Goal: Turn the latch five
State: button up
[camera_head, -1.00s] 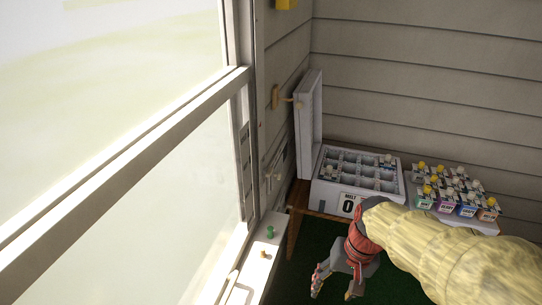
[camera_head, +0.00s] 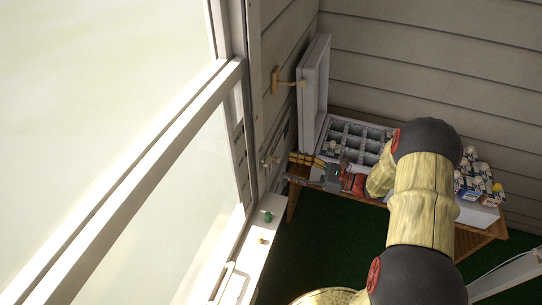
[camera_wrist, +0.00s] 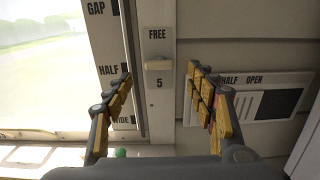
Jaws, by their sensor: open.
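Latch five is a small cream bar (camera_wrist: 158,64) lying level on a pale post in the wrist view. The word FREE stands above it and the number 5 below it. My gripper (camera_wrist: 160,79) is open and empty, with one yellow-padded finger to the left of the latch and one to the right. The fingers look apart from the latch; the exact depth gap is hard to judge. In the head view my gripper (camera_head: 298,169) points left towards the wall beside the window, and the latch is too small there to make out surely.
A vent plate (camera_wrist: 275,103) marked HALF and OPEN is right of the post. A strip marked GAP and HALF (camera_wrist: 110,70) is left. A green knob (camera_head: 268,217) sits on the sill. An open-lidded compartment box (camera_head: 315,85) and cartons (camera_head: 470,185) stand on the table behind my arm.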

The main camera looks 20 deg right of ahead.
aim_at(270, 161)
jog(key=x, duration=0.7)
jog(key=shift+w+a, duration=0.15)
jog(key=shift+a, duration=0.2)
jog(key=c, duration=0.4)
jog(key=c, duration=0.7)
jog(key=shift+c, duration=0.3)
